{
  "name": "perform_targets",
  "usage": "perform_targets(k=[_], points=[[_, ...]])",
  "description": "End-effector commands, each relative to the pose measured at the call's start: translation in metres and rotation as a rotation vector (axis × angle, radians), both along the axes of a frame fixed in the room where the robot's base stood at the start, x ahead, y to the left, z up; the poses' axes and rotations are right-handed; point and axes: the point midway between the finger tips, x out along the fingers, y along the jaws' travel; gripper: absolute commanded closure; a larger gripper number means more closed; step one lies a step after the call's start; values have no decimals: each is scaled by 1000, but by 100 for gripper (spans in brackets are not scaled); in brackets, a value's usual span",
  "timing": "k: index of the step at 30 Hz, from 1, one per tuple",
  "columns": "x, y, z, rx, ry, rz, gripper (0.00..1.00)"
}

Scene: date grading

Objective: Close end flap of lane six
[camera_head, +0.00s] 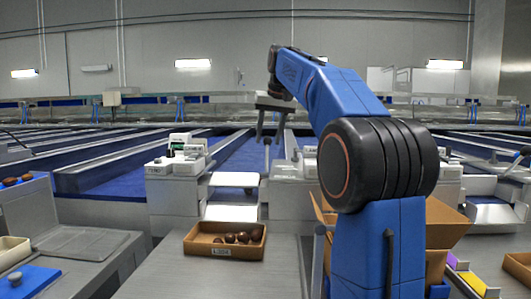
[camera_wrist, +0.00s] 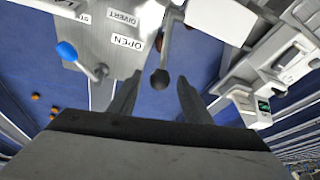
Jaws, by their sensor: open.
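My gripper (camera_head: 270,132) is raised over the end of a blue-belted lane (camera_head: 243,158), its two fingers apart and nothing between them. In the wrist view the open fingers (camera_wrist: 158,98) point at a grey lever with a dark ball knob (camera_wrist: 160,78). The knob lies just beyond the fingertips, between them in the picture; I cannot tell that it is touched. The lever stands by a panel (camera_wrist: 110,25) marked OPEN and DIVERT. A pale flap-like plate (camera_wrist: 220,18) is at the top; pale plates (camera_head: 234,180) also show at the lane end in the head view. No lane number is readable.
A blue-knobbed lever (camera_wrist: 66,51) is left of the dark knob. A scale with a lit display (camera_wrist: 262,106) is at right. An orange-brown box (camera_head: 225,251) with several dates stands on the near bench. My arm hides part of the right side.

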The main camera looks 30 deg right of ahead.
Motion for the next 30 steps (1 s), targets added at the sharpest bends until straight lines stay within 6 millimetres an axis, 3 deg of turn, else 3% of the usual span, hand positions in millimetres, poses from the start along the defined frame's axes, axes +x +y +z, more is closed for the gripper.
perform_targets(k=[10,24,25,30], points=[[20,-2,-49,1,2,0,56],[26,-2,-60,0,0,0,56],[26,-2,-60,0,0,0,58],[26,-2,-60,0,0,0,99]])
